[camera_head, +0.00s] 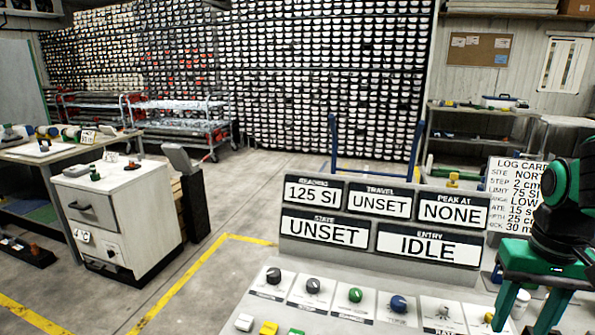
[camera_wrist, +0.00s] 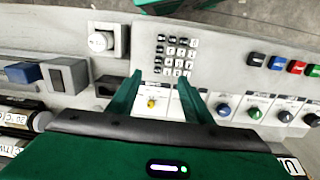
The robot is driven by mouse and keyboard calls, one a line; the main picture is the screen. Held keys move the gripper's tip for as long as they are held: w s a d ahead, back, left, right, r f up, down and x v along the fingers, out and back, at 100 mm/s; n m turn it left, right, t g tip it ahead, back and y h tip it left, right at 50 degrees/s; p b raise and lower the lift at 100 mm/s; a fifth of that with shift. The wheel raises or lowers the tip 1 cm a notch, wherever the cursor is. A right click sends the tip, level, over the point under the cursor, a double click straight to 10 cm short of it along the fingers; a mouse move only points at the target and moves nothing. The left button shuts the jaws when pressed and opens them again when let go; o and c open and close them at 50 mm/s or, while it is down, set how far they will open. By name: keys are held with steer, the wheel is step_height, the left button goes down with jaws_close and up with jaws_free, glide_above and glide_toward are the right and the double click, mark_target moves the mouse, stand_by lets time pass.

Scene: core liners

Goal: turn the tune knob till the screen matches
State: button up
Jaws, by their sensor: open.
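The screen panel (camera_head: 380,222) reads READING 125 SI, TRAVEL UNSET, PEAK AT NONE, STATE UNSET and ENTRY IDLE. A row of knobs stands on the console below it: a black knob (camera_head: 273,275), a dark grey knob (camera_head: 313,285), a green knob (camera_head: 355,295) and a blue knob (camera_head: 398,303). Their labels are too small to read, so I cannot tell which is the tune knob. My gripper (camera_head: 522,318) is open and empty over the console's right part. In the wrist view, a small yellow control (camera_wrist: 151,103) shows between its fingers; the blue knob (camera_wrist: 224,110) is to their right.
A log card (camera_head: 515,190), partly hidden by my arm, shows LIMIT 75 SI. A keypad (camera_wrist: 175,55) and a round white dial (camera_wrist: 100,40) are on the console. Coloured buttons (camera_head: 268,327) lie in front of the knobs. A white cabinet (camera_head: 120,210) stands left, with clear floor between.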

steer(key=s+d+f+m, duration=0.2)
steer(key=s, duration=0.5)
steer(key=shift+s+f+m, duration=0.15)
steer(key=shift+s+m, duration=0.15)
steer(key=shift+s, duration=0.1)
steer(key=shift+w, duration=0.15)
steer(key=shift+w+f, duration=0.25)
steer(key=shift+w, duration=0.25)
